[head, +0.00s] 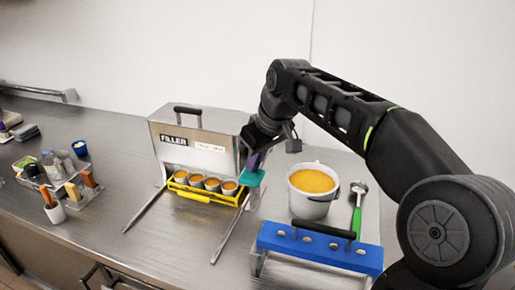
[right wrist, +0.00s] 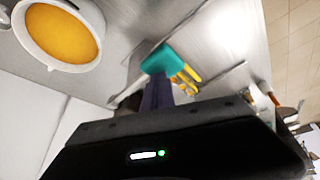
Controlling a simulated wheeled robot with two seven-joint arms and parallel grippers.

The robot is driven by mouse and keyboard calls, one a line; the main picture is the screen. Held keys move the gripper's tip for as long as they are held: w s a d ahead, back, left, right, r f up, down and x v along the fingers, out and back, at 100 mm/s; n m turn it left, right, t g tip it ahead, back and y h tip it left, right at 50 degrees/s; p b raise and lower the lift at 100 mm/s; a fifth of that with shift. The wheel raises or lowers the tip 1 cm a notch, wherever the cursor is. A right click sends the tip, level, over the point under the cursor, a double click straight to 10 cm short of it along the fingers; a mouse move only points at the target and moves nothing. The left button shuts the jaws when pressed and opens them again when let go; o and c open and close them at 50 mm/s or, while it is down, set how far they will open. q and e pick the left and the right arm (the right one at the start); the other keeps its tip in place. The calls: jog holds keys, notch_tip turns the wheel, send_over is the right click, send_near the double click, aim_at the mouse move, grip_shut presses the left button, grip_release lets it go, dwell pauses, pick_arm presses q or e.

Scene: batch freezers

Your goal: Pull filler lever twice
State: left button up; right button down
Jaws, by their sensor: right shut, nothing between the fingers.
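The filler (head: 205,135) is a silver box marked "FILLER" with a black handle (head: 188,112) on top. A yellow tray (head: 200,196) with several orange-filled cups sits under its front. My right gripper (head: 252,178) hangs at the filler's right side, its purple fingers and teal tips together and empty. In the right wrist view the shut tips (right wrist: 157,60) show beside a thin metal bar (right wrist: 133,87); I cannot tell whether they touch it or whether it is the lever. The gripper and arm hide part of the filler's right side. My left gripper is out of view.
A white bucket of orange mix (head: 313,182) stands right of the gripper, with a green-handled ladle (head: 357,215) beside it. A blue-topped rack with a black handle (head: 320,248) is in front. Small tools and tubs crowd the left. The counter between is clear.

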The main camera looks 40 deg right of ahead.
notch_tip(320, 180, up, 3)
jog(key=shift+f+p, duration=0.15)
jog(key=shift+p, duration=0.75)
jog(key=shift+r+p, duration=0.85)
jog(key=shift+r, duration=0.2)
notch_tip(320, 180, up, 5)
jog(key=p, duration=0.4)
